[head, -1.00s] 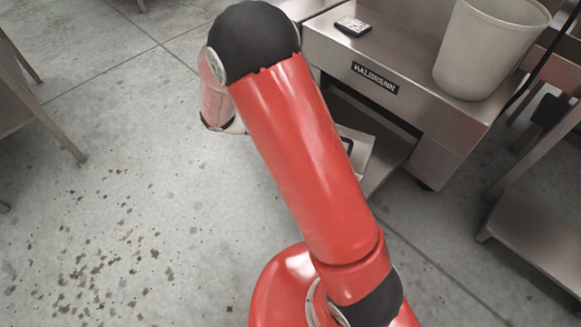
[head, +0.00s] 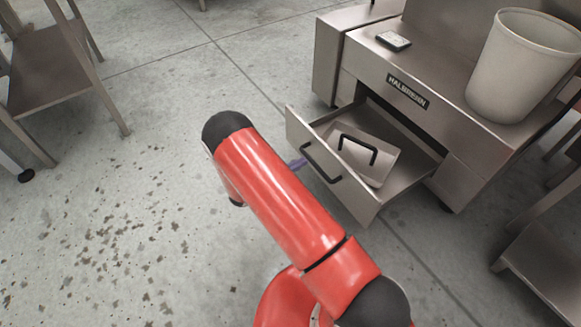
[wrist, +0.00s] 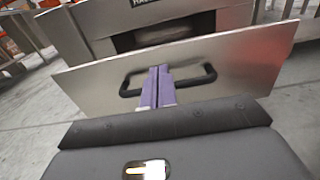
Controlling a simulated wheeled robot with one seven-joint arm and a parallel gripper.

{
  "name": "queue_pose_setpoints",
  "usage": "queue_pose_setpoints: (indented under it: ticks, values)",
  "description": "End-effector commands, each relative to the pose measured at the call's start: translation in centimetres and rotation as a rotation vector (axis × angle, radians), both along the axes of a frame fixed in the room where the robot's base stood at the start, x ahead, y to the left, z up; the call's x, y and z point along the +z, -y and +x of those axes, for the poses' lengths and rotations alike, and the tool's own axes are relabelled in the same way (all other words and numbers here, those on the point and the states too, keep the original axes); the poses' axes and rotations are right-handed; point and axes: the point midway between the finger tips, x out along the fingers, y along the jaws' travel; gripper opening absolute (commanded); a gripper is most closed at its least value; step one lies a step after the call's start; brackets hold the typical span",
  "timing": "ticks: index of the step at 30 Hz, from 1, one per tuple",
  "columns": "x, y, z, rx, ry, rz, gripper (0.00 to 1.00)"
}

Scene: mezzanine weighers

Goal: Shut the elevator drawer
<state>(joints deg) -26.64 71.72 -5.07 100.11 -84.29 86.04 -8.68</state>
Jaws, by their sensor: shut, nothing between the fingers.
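The elevator drawer (head: 405,187) stands pulled out of the steel machine marked HALUBMANN or similar (head: 450,110). Its flat front panel has a black bar handle (head: 321,163). In the wrist view the drawer front (wrist: 230,68) fills the middle, with its handle (wrist: 195,80) across it. My gripper (wrist: 158,72) shows there as shut purple fingers pointing at the panel, overlapping the handle's middle. I cannot tell whether they touch it. In the head view my arm hides most of the gripper; a bit of purple (head: 298,164) shows left of the handle.
A grey tray with a black handle (head: 375,150) lies inside the drawer. A pale bin (head: 520,70) and a small dark device (head: 393,41) stand on the machine. Steel tables are at the left (head: 45,70) and right (head: 545,255). The floor before the drawer is clear.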

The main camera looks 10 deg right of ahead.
Motion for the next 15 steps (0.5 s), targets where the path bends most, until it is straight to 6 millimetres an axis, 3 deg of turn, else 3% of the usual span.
queue_pose_setpoints:
  ticks: [7,15]
  values:
    - [0.1,4.9,1.7,-0.004,0.0,0.001,0.0]
    - [0.1,7.5,2.7,-0.002,0.001,0.001,0.0]
